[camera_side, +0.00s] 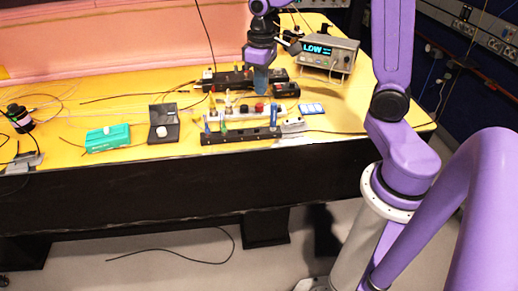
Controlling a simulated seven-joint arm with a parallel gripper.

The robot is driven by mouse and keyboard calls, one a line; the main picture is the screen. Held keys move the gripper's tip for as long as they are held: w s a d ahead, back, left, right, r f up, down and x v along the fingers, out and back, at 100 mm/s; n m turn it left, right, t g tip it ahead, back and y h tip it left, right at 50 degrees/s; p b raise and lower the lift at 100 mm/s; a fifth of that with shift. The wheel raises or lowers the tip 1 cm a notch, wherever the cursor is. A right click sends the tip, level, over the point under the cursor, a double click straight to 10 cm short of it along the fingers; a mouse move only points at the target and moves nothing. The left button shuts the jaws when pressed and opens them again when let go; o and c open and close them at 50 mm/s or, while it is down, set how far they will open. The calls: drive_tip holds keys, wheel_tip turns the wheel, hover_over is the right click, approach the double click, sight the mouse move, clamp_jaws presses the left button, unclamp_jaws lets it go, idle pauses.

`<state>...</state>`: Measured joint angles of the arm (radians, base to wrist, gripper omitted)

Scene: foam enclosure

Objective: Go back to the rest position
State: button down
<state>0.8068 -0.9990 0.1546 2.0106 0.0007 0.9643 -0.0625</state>
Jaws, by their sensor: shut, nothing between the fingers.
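My gripper (261,80) shows in the side view at the upper middle, at the end of my purple arm. It points down with its bluish fingers together and nothing between them. It hangs over the back part of the yellow table (350,118), in front of or above a long black device (226,79). Whether the fingertips touch anything below is too small to tell.
Below my gripper stand a pale rack (240,109) and a black rack (238,135) with several small upright items. A display instrument (328,54) is at right. A green box (107,138), a black open case (163,123), a dark bottle (20,118) and loose cables lie left.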

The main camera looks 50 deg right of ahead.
drive_tip(key=s+a+n, duration=0.4)
drive_tip(key=s, duration=0.7)
drive_tip(key=s+a+n, duration=0.5)
drive_tip(key=s, duration=0.7)
drive_tip(key=shift+s+f+n, duration=0.25)
drive_tip(key=shift+f+n, duration=0.05)
idle(0.6)
